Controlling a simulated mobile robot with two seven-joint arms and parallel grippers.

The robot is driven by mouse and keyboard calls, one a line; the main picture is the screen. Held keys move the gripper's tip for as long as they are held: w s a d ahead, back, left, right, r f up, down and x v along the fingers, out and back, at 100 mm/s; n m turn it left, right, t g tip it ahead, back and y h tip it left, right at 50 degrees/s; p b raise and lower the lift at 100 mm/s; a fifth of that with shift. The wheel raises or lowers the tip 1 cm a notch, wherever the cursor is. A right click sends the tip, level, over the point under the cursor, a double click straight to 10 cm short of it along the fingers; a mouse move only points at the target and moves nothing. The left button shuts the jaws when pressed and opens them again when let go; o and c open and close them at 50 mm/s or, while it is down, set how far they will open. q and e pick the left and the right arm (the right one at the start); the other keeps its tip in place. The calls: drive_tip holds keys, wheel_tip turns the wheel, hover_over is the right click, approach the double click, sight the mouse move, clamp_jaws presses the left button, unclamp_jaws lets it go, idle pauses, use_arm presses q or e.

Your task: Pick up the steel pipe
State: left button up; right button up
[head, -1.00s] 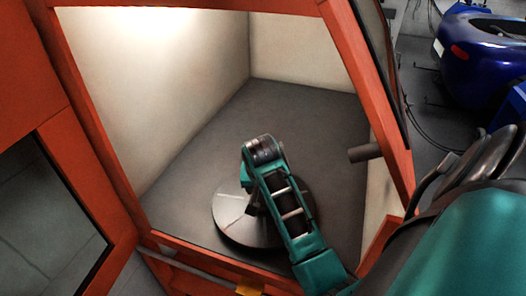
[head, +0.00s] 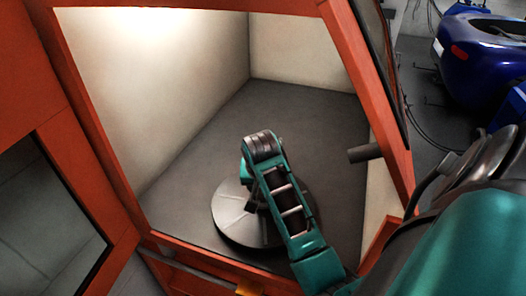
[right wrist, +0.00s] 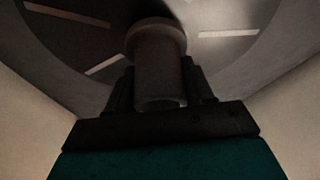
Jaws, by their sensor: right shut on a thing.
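The steel pipe (right wrist: 160,77) is a short grey cylinder with a wider collar at its far end in the right wrist view. My right gripper (right wrist: 159,68) is shut on it, with one dark finger on each side. In the head view my right arm reaches into the orange-framed cabinet, its wrist over a round grey disc (head: 231,219). The pipe is hidden there behind my wrist. The slotted disc (right wrist: 95,65) lies behind the pipe in the wrist view. I cannot tell whether the pipe touches it. My left gripper is not in view.
The orange frame (head: 365,95) borders the cabinet opening, close to my right arm. A short dark cylinder (head: 365,153) sticks out at the right side. The cabinet's grey floor (head: 300,120) is clear behind the disc. A blue vehicle (head: 485,50) stands outside at upper right.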

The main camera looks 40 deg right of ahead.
drive_tip(key=r, duration=1.2)
drive_tip(key=shift+w+r, duration=0.2)
drive_tip(key=shift+r, duration=0.2)
wheel_tip(320, 180, up, 6)
drive_tip(key=shift+s+r, duration=0.15)
drive_tip(key=shift+s, duration=0.05)
